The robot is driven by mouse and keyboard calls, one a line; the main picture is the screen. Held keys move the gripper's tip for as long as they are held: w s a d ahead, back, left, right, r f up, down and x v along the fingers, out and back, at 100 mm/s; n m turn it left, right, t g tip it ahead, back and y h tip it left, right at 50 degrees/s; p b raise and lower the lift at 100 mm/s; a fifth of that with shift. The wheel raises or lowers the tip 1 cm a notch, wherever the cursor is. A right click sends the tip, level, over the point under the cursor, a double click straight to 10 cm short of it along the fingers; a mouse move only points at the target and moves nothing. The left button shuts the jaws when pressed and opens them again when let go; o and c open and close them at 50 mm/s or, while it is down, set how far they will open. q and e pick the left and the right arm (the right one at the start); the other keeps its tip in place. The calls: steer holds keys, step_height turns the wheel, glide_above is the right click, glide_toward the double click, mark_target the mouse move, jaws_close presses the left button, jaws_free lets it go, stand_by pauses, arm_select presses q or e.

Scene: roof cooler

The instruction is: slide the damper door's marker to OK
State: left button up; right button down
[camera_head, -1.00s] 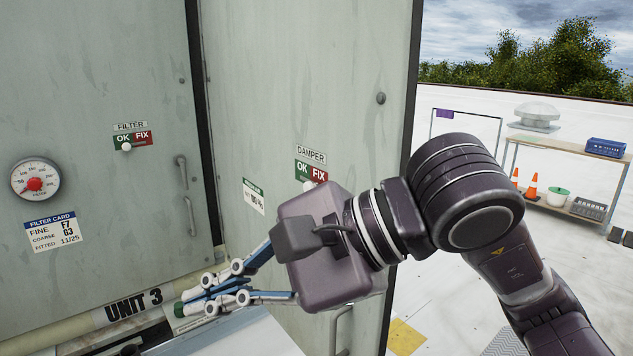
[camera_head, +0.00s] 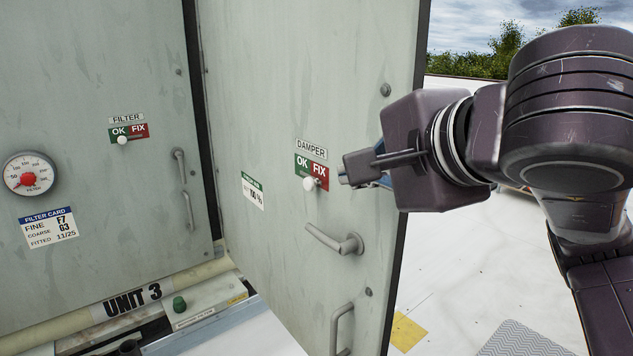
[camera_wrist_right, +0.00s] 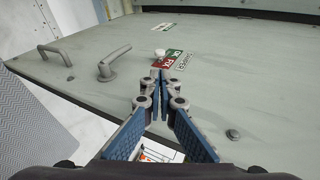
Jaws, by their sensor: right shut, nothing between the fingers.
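The damper door (camera_head: 270,90) stands open, with an OK/FIX label, green OK on the left and red FIX on the right. Its white marker knob (camera_head: 309,184) sits at the label's lower edge, around where OK and FIX meet; I cannot tell exactly which side. My right gripper (camera_head: 378,182) is at the right of the label, its fingertips mostly hidden by its own housing. In the right wrist view, the closed, empty fingertips (camera_wrist_right: 160,74) point at the FIX end, just short of the knob (camera_wrist_right: 160,53). My left gripper is out of view.
A lever handle (camera_head: 335,240) sticks out below the damper label, with a grab handle (camera_head: 341,327) lower down. The filter door (camera_head: 90,80), at left, carries its own marker knob (camera_head: 122,140) under OK. Open white roof lies right of the damper door.

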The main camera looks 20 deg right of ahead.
mark_target(311, 184)
steer(key=p+x, duration=0.4)
steer(key=x, duration=0.8)
steer(key=shift+w+a+f+p, duration=0.15)
steer(key=shift+w+p, duration=0.15)
steer(key=shift+p, duration=0.1)
steer(key=shift+w+f, duration=0.35)
steer(key=shift+w, duration=0.1)
